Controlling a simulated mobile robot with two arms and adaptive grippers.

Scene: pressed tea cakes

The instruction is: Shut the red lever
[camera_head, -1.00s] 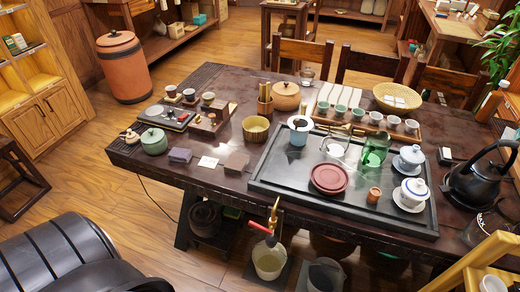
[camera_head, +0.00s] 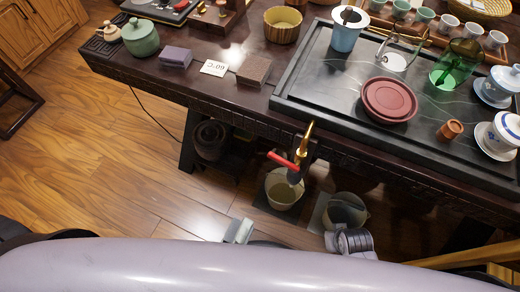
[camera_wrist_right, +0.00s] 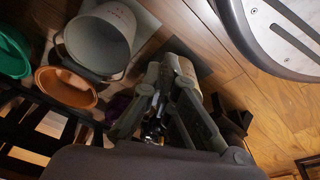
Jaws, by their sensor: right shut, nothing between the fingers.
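The red lever (camera_head: 283,160) sticks out to the left of the brass tap (camera_head: 304,142) at the table's front edge, tilted slightly. A pale bucket (camera_head: 284,190) stands on the floor below it. My left gripper (camera_head: 240,230) shows in part at the lower middle of the head view, below and left of the lever and apart from it. My pale arm hides much of it, so its jaws are unclear. My right gripper (camera_wrist_right: 155,125) is shut and empty in the right wrist view, low among the buckets. The lever cannot be made out there.
The dark table (camera_head: 235,88) carries a tea tray (camera_head: 330,105), a red dish (camera_head: 388,99) and a green pot (camera_head: 140,38). A second bucket (camera_head: 345,210) stands right of the first. The right wrist view shows an orange tub (camera_wrist_right: 65,87). Wooden floor is clear at left.

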